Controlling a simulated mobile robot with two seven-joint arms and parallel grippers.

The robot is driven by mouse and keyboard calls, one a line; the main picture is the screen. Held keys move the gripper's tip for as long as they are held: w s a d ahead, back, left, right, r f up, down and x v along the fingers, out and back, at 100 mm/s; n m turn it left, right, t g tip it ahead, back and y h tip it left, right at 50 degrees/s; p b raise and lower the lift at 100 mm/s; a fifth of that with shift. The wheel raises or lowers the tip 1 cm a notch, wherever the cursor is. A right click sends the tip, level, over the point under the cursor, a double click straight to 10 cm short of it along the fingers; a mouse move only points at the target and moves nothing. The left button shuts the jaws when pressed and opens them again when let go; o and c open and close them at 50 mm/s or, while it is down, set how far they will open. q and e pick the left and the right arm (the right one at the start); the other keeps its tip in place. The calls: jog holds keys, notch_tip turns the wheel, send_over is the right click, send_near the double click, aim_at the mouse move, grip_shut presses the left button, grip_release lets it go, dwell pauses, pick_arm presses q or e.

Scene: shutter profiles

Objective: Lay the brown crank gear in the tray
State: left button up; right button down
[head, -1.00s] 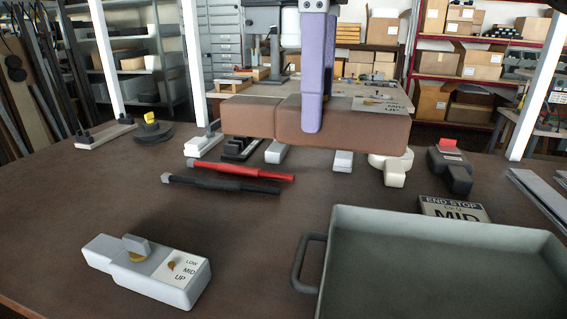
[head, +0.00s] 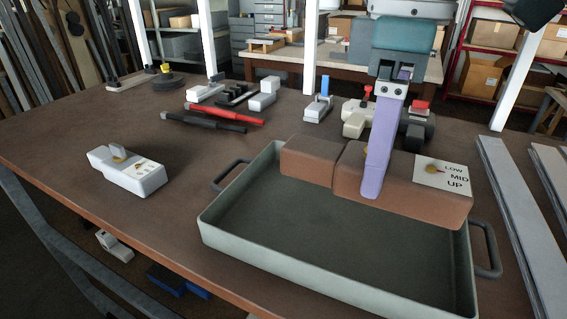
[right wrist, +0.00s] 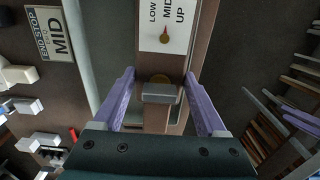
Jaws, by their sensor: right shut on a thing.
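The brown crank gear (head: 345,190) is a long brown block with a stepped narrower left end and a white LOW/MID/UP label on its right part. My right gripper (head: 376,190), with purple fingers, is shut on it near the middle. The gear is level over the far right part of the grey-green tray (head: 290,262), hiding part of the far rim; I cannot tell whether it touches the tray. In the right wrist view the fingers stand on both sides of the gear's grey knob (right wrist: 162,92). My left gripper is not in view.
A grey crank gear (head: 128,172) lies left of the tray. Red and black rods (head: 215,117) and several small parts lie behind it. Pale profiles (head: 520,210) lie to the right. The END STOP MID sign (right wrist: 47,42) shows in the right wrist view.

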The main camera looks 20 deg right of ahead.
notch_tip(320, 180, down, 12)
jog(key=shift+r, duration=0.1)
dwell(0.5)
grip_release()
jog(key=shift+f, duration=0.2)
notch_tip(320, 180, up, 12)
jog(key=shift+r+b, duration=0.15)
jog(key=shift+b, duration=0.15)
